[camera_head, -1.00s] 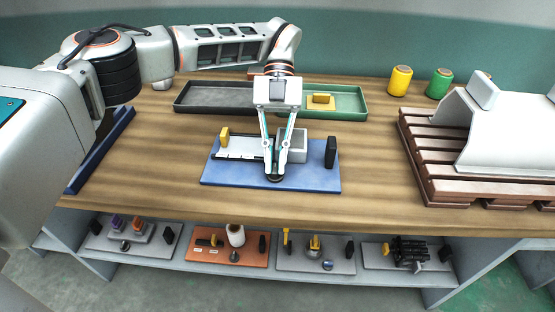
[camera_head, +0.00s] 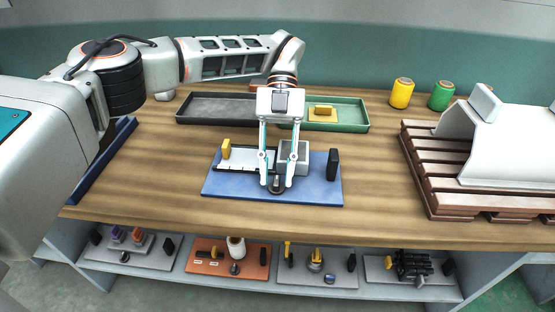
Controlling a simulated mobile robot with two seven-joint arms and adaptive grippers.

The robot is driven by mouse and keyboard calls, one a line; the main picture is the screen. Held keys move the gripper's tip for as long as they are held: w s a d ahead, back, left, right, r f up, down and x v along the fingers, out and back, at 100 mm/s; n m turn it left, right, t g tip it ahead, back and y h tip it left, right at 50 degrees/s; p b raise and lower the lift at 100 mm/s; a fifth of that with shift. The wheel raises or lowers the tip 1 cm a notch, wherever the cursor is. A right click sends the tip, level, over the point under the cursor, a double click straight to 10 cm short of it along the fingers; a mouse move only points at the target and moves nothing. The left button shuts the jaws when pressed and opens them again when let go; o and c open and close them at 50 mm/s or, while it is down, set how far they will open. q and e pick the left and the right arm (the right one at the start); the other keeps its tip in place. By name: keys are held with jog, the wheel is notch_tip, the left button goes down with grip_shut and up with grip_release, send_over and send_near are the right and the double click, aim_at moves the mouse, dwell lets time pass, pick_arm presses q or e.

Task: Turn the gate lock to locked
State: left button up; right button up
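A blue board (camera_head: 316,192) lies on the table with a white strip (camera_head: 244,160), a yellow block (camera_head: 226,149), a grey box (camera_head: 297,150) and a black upright piece (camera_head: 333,164). A small dark knob (camera_head: 276,189) sits at the board's front middle; it may be the gate lock, but I see no lock label. My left gripper (camera_head: 276,184) points down over the board. Its fingers are spread, one on each side of the knob, with a gap visible between them. Whether they touch the knob is unclear. My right gripper is out of view.
Behind the board are a black tray (camera_head: 215,108) and a green tray (camera_head: 350,116) holding a yellow piece (camera_head: 322,114). Yellow (camera_head: 401,93) and green (camera_head: 441,96) spools stand at the back. Several boards fill the shelf below.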

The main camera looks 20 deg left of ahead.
pick_arm(q)
jog(key=shift+v, duration=3.6)
